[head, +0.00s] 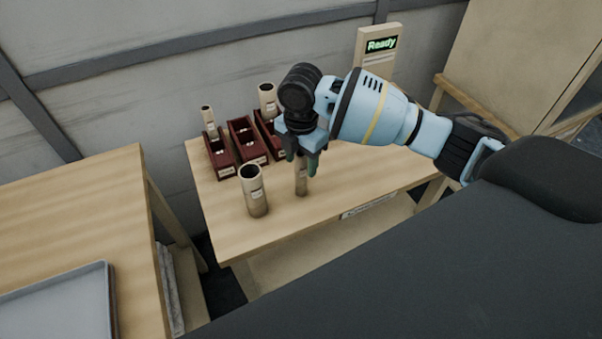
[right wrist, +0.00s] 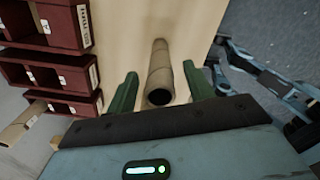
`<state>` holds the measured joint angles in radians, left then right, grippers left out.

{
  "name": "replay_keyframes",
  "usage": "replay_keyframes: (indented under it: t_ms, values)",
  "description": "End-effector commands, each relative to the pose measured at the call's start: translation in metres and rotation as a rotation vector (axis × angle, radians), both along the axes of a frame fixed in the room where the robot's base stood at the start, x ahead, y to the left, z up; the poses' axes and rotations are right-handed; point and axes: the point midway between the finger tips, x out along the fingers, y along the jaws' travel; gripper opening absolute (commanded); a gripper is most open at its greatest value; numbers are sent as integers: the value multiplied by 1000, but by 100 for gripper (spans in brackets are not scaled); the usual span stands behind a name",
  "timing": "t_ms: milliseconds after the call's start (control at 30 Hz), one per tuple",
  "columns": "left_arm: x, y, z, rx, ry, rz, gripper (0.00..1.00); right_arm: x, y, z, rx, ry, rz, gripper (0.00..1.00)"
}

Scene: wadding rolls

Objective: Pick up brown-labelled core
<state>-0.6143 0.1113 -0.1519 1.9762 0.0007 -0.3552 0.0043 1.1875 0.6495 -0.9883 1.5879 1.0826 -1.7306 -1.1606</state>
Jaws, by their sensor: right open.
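A slim tan cardboard core (head: 301,182) stands upright on the wooden table, with a small label on its side. My right gripper (head: 304,158) points down over it, its green fingers open. In the right wrist view the core (right wrist: 160,78) lies between the two spread fingers, with a gap on each side. A wider core (head: 254,192) stands to its left with a pale label. Other cores stand at the back left (head: 208,120) and at the back (head: 268,100). The label colours are too small to tell, so I cannot say which is brown. My left gripper is out of view.
Dark red bins (head: 246,142) stand in a row behind the cores. A "Ready" display (head: 381,45) stands at the back. The table (head: 370,172) is clear to the right. Another table (head: 70,215) with a grey tray (head: 60,305) is at the left.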

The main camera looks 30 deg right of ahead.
Motion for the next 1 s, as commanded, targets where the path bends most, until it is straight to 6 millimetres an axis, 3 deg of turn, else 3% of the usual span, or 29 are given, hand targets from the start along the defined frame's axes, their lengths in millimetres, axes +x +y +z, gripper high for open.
replay_keyframes:
  t_ms: [100,367,700,1000]
  values:
    - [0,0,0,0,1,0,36,0,0,-10,0,1,1,52]
    - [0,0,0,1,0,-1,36,0,0,-10,-1,0,1,51]
    - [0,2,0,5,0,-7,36,0,0,-10,-1,-1,1,7]
    - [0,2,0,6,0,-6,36,0,0,-9,0,-1,1,5]
